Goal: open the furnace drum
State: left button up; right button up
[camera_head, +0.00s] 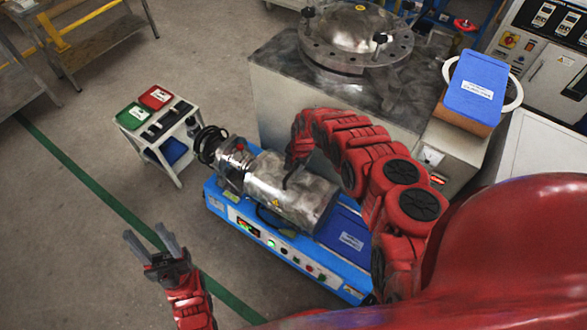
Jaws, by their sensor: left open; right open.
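The furnace drum (268,187) is a silver metal cylinder lying on a blue machine base (262,238) with buttons and lit indicators on its front. Its top looks closed. My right gripper (290,180) is at the top of the drum, with dark fingers pointing down at its upper surface. The fingers are small, and I cannot tell whether they touch the drum or a handle there. My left gripper (146,234) is open and empty over the floor, to the left of the machine and apart from it.
A small white cart (172,150) with a green and a red tray stands behind the drum's left end. A grey cabinet (275,95) carries a large round metal vessel (352,35). A blue-topped box (476,83) is at right. Floor on the left is free.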

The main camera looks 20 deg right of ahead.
jog(key=shift+f, duration=0.65)
jog(key=shift+w, duration=0.1)
grip_shut()
dwell(1.0)
